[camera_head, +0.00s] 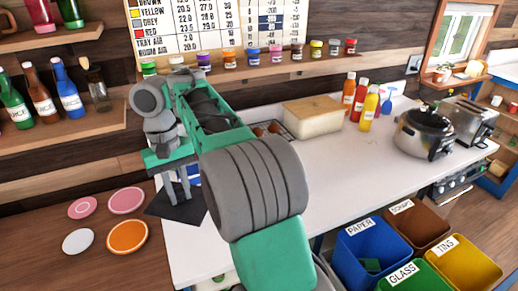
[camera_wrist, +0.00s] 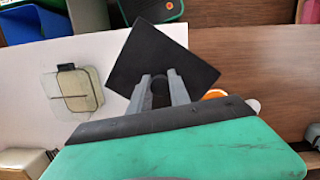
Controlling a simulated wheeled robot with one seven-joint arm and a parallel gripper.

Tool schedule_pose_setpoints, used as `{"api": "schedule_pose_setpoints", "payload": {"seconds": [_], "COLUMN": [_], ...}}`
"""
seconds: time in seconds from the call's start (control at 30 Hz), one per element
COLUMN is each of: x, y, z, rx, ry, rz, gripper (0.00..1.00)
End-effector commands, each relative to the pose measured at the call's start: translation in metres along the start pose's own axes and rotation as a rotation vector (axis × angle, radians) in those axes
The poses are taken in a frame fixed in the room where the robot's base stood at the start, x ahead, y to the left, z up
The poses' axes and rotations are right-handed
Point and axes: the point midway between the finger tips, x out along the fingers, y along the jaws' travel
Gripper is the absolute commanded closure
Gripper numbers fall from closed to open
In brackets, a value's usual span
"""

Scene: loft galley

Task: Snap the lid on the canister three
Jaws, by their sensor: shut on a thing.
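My gripper (camera_head: 180,197) points down over the left end of the white counter. In the wrist view, my gripper (camera_wrist: 160,92) is shut on a flat, dark square plate (camera_wrist: 142,55), which looks like the lid. The plate (camera_head: 165,207) also shows in the head view, at the counter's left edge. In the wrist view, a pale, see-through squarish container (camera_wrist: 86,93) with a dark clip stands left of the plate, apart from it. It may be a canister; no number is readable. My arm hides that part of the counter in the head view.
Small jars line the shelf (camera_head: 265,75) above. Labelled bins (camera_head: 365,250) stand in front. Plates (camera_head: 128,237) lie at left. The counter's middle is clear.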

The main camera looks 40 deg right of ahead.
Motion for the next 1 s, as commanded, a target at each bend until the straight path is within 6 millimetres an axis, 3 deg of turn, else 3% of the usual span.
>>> {"api": "schedule_pose_setpoints", "payload": {"seconds": [0.23,0.4,0.5,0.63,1.0], "x": [-0.006,0.0,0.004,0.009,0.04], "y": [0.128,0.219,0.253,0.271,0.273], "z": [-0.032,-0.031,-0.026,-0.023,-0.027], "rx": [0.447,0.742,0.85,0.91,0.914], "ry": [-0.001,0.0,0.001,0.0,0.002], "rz": [-0.069,-0.113,-0.128,-0.136,-0.137], "gripper": [1.0,1.0,1.0,1.0,1.0]}}
